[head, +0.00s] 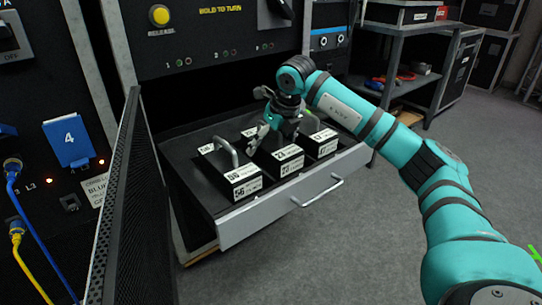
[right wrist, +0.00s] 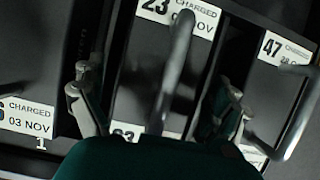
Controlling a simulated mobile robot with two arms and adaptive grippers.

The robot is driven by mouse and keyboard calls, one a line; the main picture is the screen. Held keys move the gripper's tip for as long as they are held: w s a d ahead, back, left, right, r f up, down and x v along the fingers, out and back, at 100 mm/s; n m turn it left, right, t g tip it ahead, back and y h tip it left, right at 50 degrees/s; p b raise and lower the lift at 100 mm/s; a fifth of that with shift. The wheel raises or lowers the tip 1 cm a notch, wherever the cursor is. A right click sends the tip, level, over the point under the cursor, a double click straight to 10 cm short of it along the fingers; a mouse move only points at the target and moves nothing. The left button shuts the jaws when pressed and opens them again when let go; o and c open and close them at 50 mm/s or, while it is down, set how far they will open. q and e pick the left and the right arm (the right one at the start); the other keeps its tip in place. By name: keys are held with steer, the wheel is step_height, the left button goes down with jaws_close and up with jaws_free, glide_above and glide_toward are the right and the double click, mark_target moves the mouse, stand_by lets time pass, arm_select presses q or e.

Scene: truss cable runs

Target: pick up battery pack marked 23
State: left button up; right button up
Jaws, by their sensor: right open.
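Battery pack 23 (head: 288,162) is a black box with white labels, in the middle of the open drawer (head: 245,222). In the right wrist view the pack (right wrist: 138,68) shows its label reading 23, CHARGED, 03 NOV, and a grey bar handle (right wrist: 174,75). My right gripper (head: 278,135) is over this pack, its arm coming in from the right. In the right wrist view the gripper (right wrist: 157,98) is open, with one finger on each side of the handle and apart from it. The gripper hides part of the pack in the head view. My left gripper is not in view.
Battery pack 56 (head: 238,178) stands to the left, its handle up. Battery pack 47 (head: 322,148) stands to the right, its handle (right wrist: 298,115) close to the right finger. A drawer handle (head: 318,192) sticks out in front. A metal side table (head: 405,78) stands behind the arm.

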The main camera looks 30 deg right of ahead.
steer(key=c, duration=1.6)
steer(key=shift+r, duration=0.2)
steer(key=shift+c, duration=0.5)
